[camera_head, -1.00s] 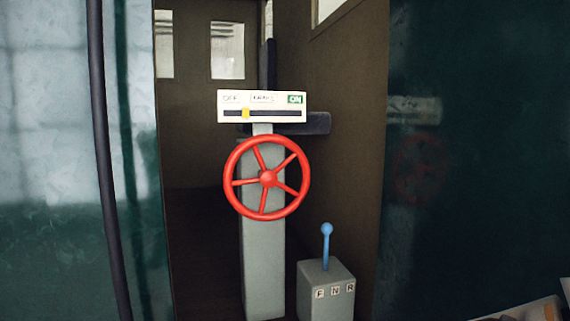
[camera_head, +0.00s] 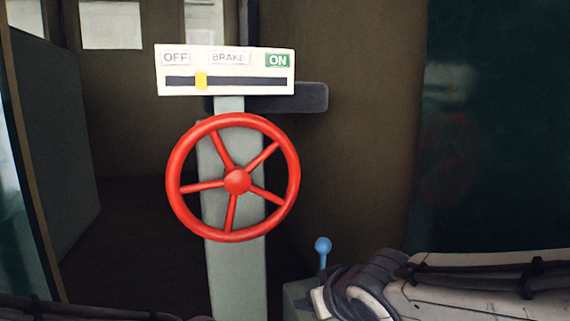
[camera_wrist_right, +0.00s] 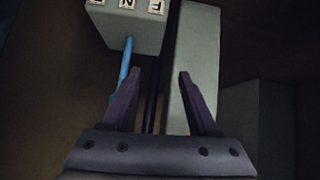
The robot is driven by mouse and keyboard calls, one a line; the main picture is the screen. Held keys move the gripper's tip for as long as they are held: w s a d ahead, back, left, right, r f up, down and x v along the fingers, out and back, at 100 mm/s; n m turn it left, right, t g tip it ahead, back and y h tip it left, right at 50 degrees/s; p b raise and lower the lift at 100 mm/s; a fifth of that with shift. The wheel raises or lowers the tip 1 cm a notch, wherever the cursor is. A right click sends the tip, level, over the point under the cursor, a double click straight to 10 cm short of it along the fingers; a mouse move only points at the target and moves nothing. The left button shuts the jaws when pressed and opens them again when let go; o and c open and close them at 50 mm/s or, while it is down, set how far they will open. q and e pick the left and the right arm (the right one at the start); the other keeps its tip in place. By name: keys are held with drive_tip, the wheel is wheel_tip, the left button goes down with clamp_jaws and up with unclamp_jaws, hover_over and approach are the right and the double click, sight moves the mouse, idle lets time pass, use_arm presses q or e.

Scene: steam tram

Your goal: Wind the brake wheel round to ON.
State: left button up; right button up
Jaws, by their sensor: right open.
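The red five-spoked brake wheel (camera_head: 237,181) faces me on a grey post (camera_head: 236,270) in the head view. Above it a white gauge plate (camera_head: 226,92) reads OFF, BRAKE and ON, with ON in green at the right. Its yellow marker (camera_head: 201,81) sits in the dark slot, left of the middle, nearer OFF. My right arm comes in low at the right, below and apart from the wheel. In the right wrist view my right gripper (camera_wrist_right: 160,75) is open with nothing between its fingertips; the wheel is not in that view. My left gripper is not in view.
A blue-knobbed lever (camera_head: 323,245) stands right of the post, its box partly hidden by my right arm. The wrist view shows the lettered box (camera_wrist_right: 130,27) upside down, close ahead. A dark block (camera_head: 312,97) sits behind the gauge. A brown wall lies right.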

drive_tip(key=w+d+r+t+y, duration=0.25)
drive_tip(key=w+r+t, duration=0.35)
drive_tip(key=r, duration=0.7)
drive_tip(key=n+y, duration=0.4)
drive_tip(key=y, duration=0.2)
approach(296, 166)
drive_tip(key=x, duration=0.4)
drive_tip(key=shift+w+d+r+g+b, duration=0.1)
drive_tip(key=shift+r+g+b, duration=0.15)
drive_tip(key=shift+g, duration=0.25)
drive_tip(key=x, duration=1)
drive_tip(key=shift+p, duration=0.4)
drive_tip(key=shift+f, duration=0.1)
clamp_jaws()
